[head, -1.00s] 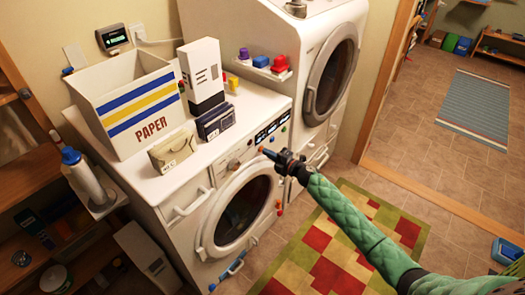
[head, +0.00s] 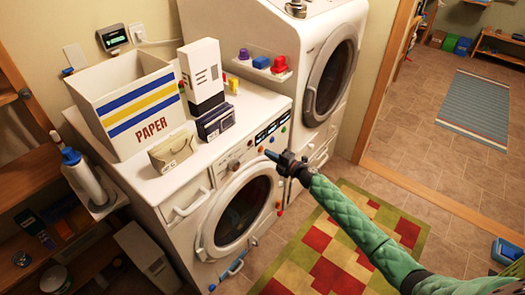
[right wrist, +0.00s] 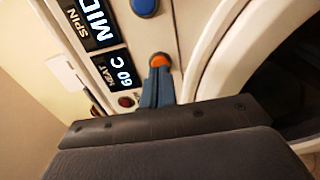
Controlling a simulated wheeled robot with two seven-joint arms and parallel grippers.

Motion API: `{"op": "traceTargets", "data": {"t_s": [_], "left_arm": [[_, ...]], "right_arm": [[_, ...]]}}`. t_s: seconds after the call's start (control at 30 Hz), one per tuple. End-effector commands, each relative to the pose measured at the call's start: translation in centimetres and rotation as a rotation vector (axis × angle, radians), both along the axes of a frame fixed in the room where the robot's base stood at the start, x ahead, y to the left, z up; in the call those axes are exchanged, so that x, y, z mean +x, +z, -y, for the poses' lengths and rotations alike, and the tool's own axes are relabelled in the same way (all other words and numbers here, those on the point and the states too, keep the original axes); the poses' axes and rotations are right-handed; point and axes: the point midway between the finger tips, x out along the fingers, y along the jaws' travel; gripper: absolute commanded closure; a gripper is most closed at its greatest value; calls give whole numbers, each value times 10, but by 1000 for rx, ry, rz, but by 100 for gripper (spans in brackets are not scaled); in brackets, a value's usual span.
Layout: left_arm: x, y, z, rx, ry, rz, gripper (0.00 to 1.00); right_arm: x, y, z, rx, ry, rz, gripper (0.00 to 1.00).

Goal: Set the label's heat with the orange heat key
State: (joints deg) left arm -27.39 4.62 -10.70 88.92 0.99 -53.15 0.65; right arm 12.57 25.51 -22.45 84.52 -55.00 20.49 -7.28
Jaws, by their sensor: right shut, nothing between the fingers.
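The orange heat key (right wrist: 160,60) shows in the right wrist view on the white control panel, beside a lit display (right wrist: 120,72) reading HEAT 60 C. My right gripper (right wrist: 158,82) is shut and empty, its blue fingertips at the lower edge of the orange key. I cannot tell whether they touch it. In the head view my right gripper (head: 270,155) points at the panel of the washing machine (head: 185,185). My left gripper is not in view.
A blue key (right wrist: 145,7) sits by the SPIN display (right wrist: 88,22), which reads MID. A dark red button (right wrist: 126,101) is below the heat display. A paper bin (head: 140,110), a tall white box (head: 203,75) and small cases stand on the machine. A taller machine (head: 300,50) is at right.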

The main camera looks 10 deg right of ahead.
Motion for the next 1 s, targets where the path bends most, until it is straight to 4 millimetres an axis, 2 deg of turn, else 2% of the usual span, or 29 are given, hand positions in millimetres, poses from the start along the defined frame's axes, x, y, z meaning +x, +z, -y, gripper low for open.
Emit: {"op": "traceTargets", "data": {"t_s": [0.5, 0.73, 1.0], "left_arm": [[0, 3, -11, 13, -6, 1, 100], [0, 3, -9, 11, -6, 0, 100], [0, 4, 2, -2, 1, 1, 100]], "right_arm": [[-32, 0, 24, -1, 0, -1, 100], [-34, -1, 25, -1, 0, -1, 100], [-34, -1, 25, -1, 0, -1, 100]]}}
